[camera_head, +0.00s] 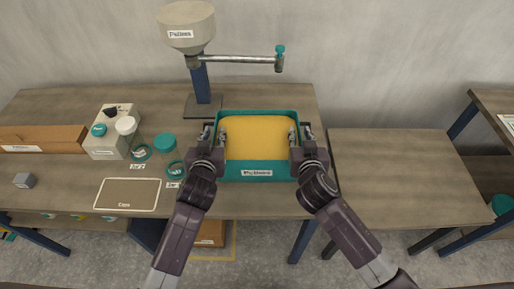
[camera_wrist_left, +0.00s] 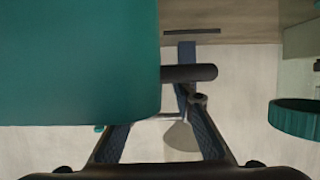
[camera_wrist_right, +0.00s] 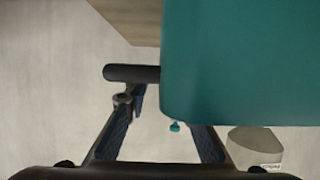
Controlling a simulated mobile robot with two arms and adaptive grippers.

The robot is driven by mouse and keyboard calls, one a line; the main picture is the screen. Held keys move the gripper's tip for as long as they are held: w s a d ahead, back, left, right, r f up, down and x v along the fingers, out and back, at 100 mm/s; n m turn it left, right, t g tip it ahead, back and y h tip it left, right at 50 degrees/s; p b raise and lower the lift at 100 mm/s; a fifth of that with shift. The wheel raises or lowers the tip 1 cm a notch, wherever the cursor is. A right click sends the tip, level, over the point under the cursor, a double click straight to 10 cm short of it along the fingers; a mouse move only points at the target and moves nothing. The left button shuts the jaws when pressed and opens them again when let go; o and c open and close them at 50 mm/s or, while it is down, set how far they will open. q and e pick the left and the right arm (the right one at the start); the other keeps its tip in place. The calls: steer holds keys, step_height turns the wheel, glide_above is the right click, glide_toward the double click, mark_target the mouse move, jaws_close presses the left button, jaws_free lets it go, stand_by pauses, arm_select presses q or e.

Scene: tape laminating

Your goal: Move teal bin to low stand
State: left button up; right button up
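The teal bin (camera_head: 240,174) is filled with yellow-orange pellets and has a white front label. It is level, over the right part of the main table; I cannot tell whether it touches the tabletop. The teal wall also shows in the left wrist view (camera_wrist_left: 75,60) and the right wrist view (camera_wrist_right: 240,60), hiding the inner fingertips. The low stand (camera_head: 405,170) is a bare wooden surface to the right.
The main table (camera_head: 60,105) carries a funnel (camera_head: 187,25) with a pipe behind the bin. Tape rolls (camera_head: 165,141), a white box (camera_head: 108,140), a framed mat (camera_head: 128,194) and a grey cube (camera_head: 25,180) lie left. Another table (camera_head: 495,98) stands far right.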

arm_select(q)
jaws_close()
arm_select(e)
jaws_close()
arm_select(q)
steer(key=shift+w+r, duration=0.15)
steer(key=shift+r, duration=0.15)
arm_select(e)
steer(key=shift+w+r, duration=0.15)
steer(key=shift+r, duration=0.15)
